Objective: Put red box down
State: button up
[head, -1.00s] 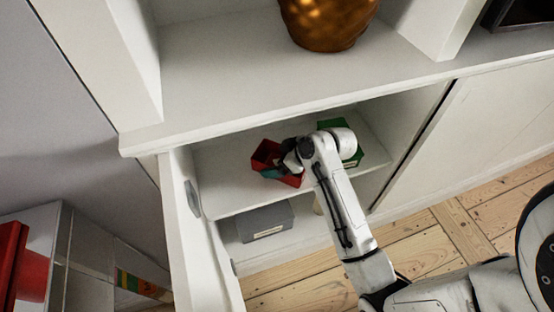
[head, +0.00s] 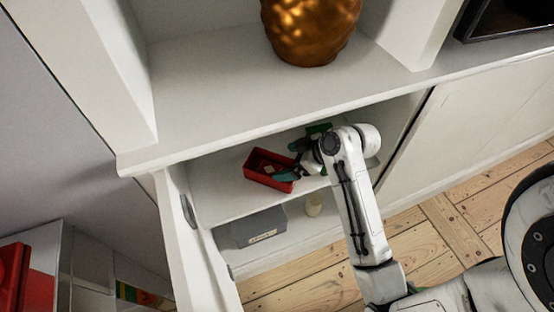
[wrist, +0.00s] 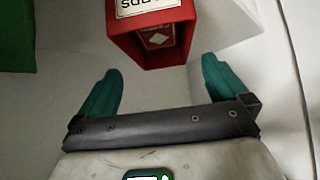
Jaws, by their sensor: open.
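The red box (head: 262,171) sits on the upper shelf inside the open cabinet, with its open top showing small contents. In the wrist view the red box (wrist: 180,48) is just ahead of my gripper, with a white label and a card inside. My gripper (head: 290,173) is at the box's right side in the head view. In the wrist view my gripper (wrist: 158,85) has its two teal fingers spread wide, with nothing between them. The fingers appear apart from the box. My arm hides part of the shelf to the right.
A green box (head: 318,131) stands on the same shelf, partly behind my arm; it also shows in the wrist view (wrist: 18,40). A grey box (head: 258,228) and a pale cylinder (head: 313,205) are on the level below. The open cabinet door (head: 197,240) is at the left.

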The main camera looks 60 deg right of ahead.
jog(key=shift+v, duration=1.35)
